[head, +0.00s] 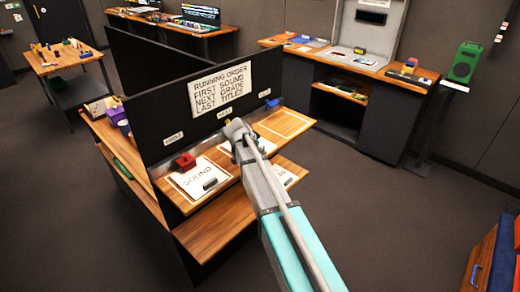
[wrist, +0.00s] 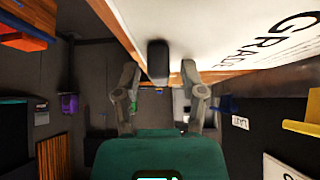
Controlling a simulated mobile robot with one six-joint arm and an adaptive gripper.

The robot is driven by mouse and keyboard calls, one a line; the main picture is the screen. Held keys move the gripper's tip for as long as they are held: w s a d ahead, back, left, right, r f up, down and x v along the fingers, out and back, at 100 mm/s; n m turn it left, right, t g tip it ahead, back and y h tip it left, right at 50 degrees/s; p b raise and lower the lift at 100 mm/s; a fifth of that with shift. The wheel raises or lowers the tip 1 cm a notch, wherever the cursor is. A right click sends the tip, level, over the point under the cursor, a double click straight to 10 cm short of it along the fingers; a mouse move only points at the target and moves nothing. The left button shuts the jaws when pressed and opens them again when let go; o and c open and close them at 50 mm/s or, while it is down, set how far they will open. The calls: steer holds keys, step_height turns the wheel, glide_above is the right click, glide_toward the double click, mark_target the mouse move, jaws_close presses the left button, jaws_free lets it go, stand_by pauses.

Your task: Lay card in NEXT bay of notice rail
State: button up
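A white card lettered GRADE (wrist: 262,40) fills the upper right of the wrist view. Its black grip block (wrist: 157,62) stands between the fingertips of my gripper (wrist: 160,75), with gaps showing on both sides, so the gripper looks open around it. In the head view my gripper (head: 238,130) is over the NEXT bay of the notice rail, below the NEXT tag (head: 224,112). White (head: 228,147) shows there beside my arm, which hides most of that bay. I cannot tell whether the card lies flat against the rail.
A SOUND card (head: 188,184) lies left, with a red object (head: 185,161) behind it. The right bay (head: 285,123) is bare wood inside a white outline. Another white card (head: 286,176) shows on the lower shelf, partly hidden by my arm. A black partition (head: 160,115) stands behind the rail.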

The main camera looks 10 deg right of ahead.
steer(key=shift+r, duration=0.1)
stand_by(0.3)
steer(key=shift+p+v, duration=0.75)
steer(key=shift+p, duration=0.05)
steer(key=p+v, duration=0.8)
steer(key=v, duration=0.2)
steer(key=shift+s+r, duration=0.15)
steer(key=shift+a, duration=0.1)
steer(key=s+d+f+n+g+y, duration=0.2)
steer(key=s+n, duration=0.3)
steer(key=s, duration=0.7)
steer(key=s+d+f+n+g+y, duration=0.2)
steer(key=s+d+n+y, duration=0.2)
steer(key=s, duration=0.9)
steer(key=shift+d+n, duration=0.2)
steer(key=shift+n, duration=0.7)
